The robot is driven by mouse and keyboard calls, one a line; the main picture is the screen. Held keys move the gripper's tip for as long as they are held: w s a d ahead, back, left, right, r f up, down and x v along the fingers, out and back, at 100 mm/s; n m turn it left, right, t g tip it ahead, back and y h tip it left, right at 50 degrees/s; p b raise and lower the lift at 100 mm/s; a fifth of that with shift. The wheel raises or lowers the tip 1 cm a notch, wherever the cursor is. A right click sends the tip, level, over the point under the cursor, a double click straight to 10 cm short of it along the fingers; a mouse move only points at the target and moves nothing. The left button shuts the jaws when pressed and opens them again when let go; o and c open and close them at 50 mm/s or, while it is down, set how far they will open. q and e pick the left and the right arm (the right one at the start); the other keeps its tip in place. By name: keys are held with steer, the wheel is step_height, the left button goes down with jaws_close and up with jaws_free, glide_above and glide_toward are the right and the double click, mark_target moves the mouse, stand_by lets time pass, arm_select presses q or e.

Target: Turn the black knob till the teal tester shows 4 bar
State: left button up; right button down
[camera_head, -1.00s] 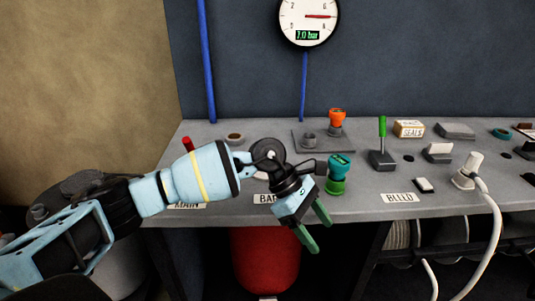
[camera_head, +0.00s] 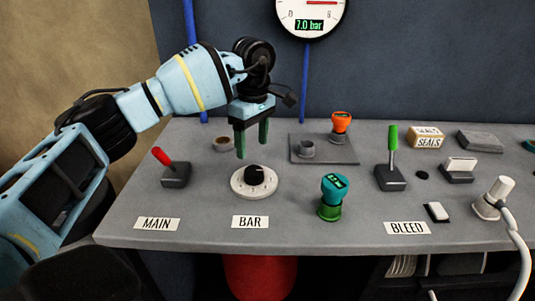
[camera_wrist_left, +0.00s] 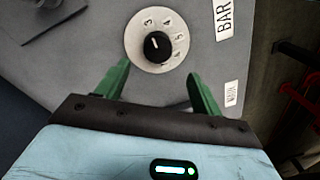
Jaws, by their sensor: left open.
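The black knob (camera_head: 257,174) stands on a white numbered dial (camera_head: 240,190) behind the BAR label. In the left wrist view the knob (camera_wrist_left: 157,46) has a white pointer mark aimed roughly toward the 3. My left gripper (camera_head: 252,150) is open and empty, fingers pointing down, above and slightly behind the knob, not touching it. In the wrist view its green fingertips (camera_wrist_left: 158,72) lie to either side, short of the knob. The teal tester (camera_head: 335,188) sits upright on a green fitting to the right; its small screen is too small to read. My right gripper is not in view.
The wall gauge (camera_head: 310,12) reads 7.0 bar. A red-handled MAIN lever (camera_head: 174,172) stands left of the dial, and a green-handled lever (camera_head: 391,160) right. An orange-topped piece (camera_head: 341,122) stands on a plate behind. A white hose plug (camera_head: 492,197) is at right.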

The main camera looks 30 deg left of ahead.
mark_target(253, 170)
arm_select(q)
steer(key=shift+w+f, duration=0.1)
steer(key=shift+w, duration=0.5)
steer(key=shift+s, duration=0.5)
steer(key=shift+s+f, duration=0.1)
steer(key=shift+f, duration=0.2)
step_height(253, 170, down, 7)
steer(key=shift+r, duration=0.1)
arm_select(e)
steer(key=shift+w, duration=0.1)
arm_select(q)
steer(key=c, duration=1)
